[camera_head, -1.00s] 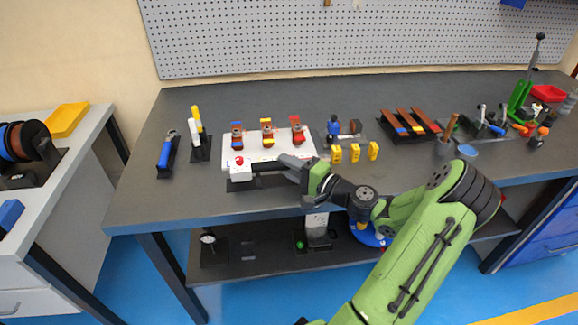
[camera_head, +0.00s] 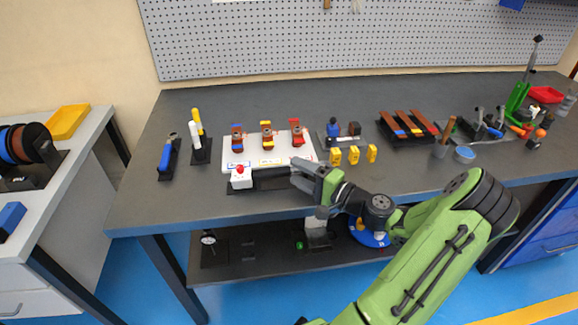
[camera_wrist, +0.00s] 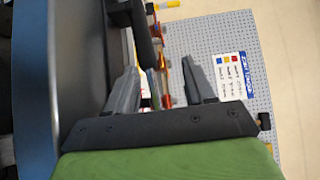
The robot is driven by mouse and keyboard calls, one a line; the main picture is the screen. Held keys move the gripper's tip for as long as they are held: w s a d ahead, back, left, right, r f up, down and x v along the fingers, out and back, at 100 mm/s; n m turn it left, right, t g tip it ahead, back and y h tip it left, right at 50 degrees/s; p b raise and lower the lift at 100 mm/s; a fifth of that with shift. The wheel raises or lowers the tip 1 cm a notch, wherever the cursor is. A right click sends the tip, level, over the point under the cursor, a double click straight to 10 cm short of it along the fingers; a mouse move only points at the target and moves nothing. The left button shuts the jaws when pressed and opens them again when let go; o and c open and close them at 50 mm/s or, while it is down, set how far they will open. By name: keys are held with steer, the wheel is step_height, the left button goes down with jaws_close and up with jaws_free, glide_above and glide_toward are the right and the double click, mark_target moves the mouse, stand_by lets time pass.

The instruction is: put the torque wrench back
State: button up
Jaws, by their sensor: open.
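The torque wrench, which I take to be the dark bar (camera_head: 272,179) with a white block and red knob (camera_head: 241,177) at its left end, lies level near the bench's front edge. It appears to rest on a black holder, mostly hidden beneath it. My gripper (camera_head: 297,172) is at the bar's right end. In the wrist view my gripper (camera_wrist: 158,68) has its fingers spread apart, with nothing clamped between them. A dark bar, likely the wrench handle (camera_wrist: 143,38), lies ahead of the fingertips, towards the left finger. I cannot tell whether a finger touches it.
Behind the wrench is a white board (camera_head: 238,160) with several coloured clamp-like parts. Left stand a blue-handled tool (camera_head: 167,156) and a marker holder (camera_head: 201,154). Yellow blocks (camera_head: 353,155) stand close right of my gripper. The bench's front left (camera_head: 160,205) is clear.

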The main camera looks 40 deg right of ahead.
steer(key=s, duration=0.2)
steer(key=s+d+p, duration=0.1)
steer(key=s, duration=0.5)
steer(key=shift+d, duration=0.2)
steer(key=w+a+r+n+g+y+p, duration=0.1)
steer(key=w+a+r+n+g+p, duration=0.2)
steer(key=a+n+g, duration=0.6)
steer(key=a+r+n+g+p, duration=0.3)
steer(key=a+r+g+p, duration=0.15)
steer(key=a, duration=0.85)
steer(key=s+a+r+n+t+h+p, duration=0.1)
steer(key=s+a+r+n+h+p, duration=0.3)
steer(key=s+r, duration=0.7)
step_height(320, 180, up, 3)
steer(key=shift+s+a+f+p, duration=0.2)
steer(key=shift+a+p, duration=0.15)
steer(key=shift+a, duration=0.75)
steer(key=shift+o, duration=0.4)
steer(key=shift+w, duration=0.1)
